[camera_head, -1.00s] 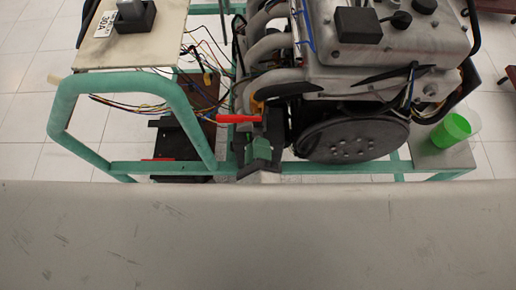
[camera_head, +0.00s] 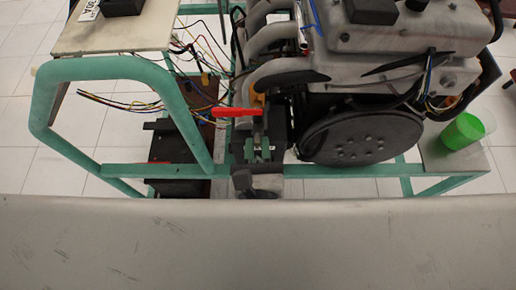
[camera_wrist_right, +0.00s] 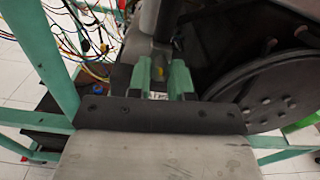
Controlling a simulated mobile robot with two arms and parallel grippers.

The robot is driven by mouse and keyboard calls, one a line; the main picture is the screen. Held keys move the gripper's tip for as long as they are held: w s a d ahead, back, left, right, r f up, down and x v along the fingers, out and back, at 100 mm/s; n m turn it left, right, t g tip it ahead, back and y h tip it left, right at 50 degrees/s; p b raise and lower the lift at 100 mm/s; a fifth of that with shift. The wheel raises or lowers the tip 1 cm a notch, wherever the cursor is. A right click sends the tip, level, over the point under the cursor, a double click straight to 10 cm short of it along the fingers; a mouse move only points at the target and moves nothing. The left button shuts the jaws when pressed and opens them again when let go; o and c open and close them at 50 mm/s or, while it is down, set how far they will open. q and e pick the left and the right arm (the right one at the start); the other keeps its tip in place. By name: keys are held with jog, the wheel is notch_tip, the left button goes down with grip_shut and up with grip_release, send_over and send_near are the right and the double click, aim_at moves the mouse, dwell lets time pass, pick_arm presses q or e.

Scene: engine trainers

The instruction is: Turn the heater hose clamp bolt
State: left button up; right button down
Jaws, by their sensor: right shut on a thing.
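My right gripper (camera_head: 258,150) has green fingertips and is at the near left side of the engine (camera_head: 400,60), beside the black pulley (camera_head: 350,135). In the right wrist view, its fingers (camera_wrist_right: 165,80) are closed around a small part by a grey pipe with a yellow spot. That part is where the heater hose clamp bolt would be; the bolt itself is mostly hidden by the fingers. A red lever-like part (camera_head: 236,112) lies just beyond the fingertips in the head view. My left gripper is not in view.
A green tubular frame (camera_head: 120,170) surrounds the engine. Loose coloured wires (camera_head: 130,102) hang at the left, beside a black box (camera_head: 175,150). A green cup (camera_head: 460,132) stands on a plate at the right.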

jog(key=shift+f+m+b, duration=0.1)
jog(key=shift+m+b, duration=0.25)
jog(key=shift+m, duration=0.35)
jog(key=c, duration=1)
grip_release()
